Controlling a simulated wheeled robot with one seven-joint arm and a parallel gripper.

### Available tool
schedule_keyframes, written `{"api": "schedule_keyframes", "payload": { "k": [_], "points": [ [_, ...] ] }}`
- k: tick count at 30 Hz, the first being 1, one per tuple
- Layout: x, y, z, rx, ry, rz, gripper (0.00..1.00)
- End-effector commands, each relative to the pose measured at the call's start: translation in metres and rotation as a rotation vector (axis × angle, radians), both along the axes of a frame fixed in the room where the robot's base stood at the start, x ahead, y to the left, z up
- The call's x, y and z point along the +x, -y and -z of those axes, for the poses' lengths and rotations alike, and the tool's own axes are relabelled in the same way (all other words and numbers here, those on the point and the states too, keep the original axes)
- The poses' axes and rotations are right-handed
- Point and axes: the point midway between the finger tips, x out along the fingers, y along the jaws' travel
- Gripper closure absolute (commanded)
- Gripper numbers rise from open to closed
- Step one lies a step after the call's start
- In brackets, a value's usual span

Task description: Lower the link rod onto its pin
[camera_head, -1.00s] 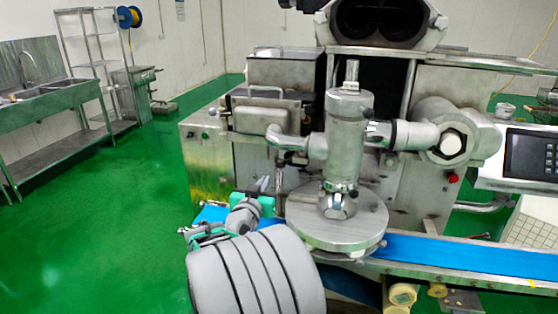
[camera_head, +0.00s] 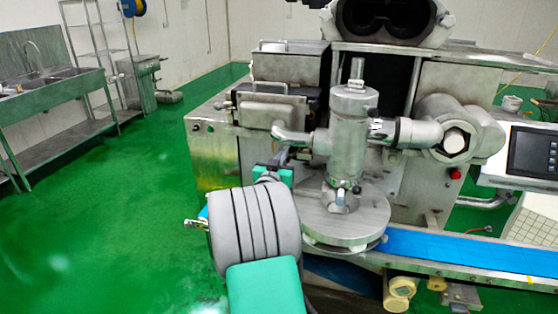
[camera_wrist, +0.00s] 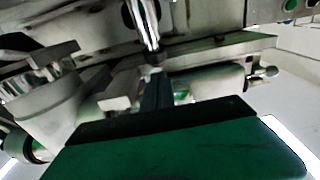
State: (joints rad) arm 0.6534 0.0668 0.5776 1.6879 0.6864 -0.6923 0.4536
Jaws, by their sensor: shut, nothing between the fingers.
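My gripper (camera_head: 284,156) is at the left side of the upright metal cylinder (camera_head: 349,140), close to the machine front, partly hidden by my arm. In the wrist view its dark fingers (camera_wrist: 157,88) are closed together and hold nothing. A shiny metal rod (camera_wrist: 145,25) with a dark lower end hangs just beyond the fingertips; it may be the link rod, but I cannot tell for certain. I cannot tell whether the fingers touch it. I cannot make out the pin in either view.
The round metal plate (camera_head: 345,215) under the cylinder and the blue conveyor belt (camera_head: 450,250) lie right of my arm. A side pipe (camera_head: 290,134) and metal box (camera_head: 270,110) are just above my gripper. Green floor (camera_head: 130,200) is open at left; a sink bench (camera_head: 60,100) stands beyond.

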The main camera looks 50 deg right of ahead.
Motion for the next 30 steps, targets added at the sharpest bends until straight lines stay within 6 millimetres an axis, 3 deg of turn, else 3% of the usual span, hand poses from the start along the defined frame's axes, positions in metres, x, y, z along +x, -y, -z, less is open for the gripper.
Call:
{"api": "schedule_keyframes", "payload": {
  "k": [4, 14, 30],
  "points": [
    [0.003, 0.01, 0.0, 0.001, 0.0, 0.001, 1.0],
    [0.004, 0.01, 0.001, -0.001, 0.0, 0.0, 1.0],
    [0.001, 0.0, 0.047, -0.141, 0.061, -0.001, 1.0]
  ]
}}
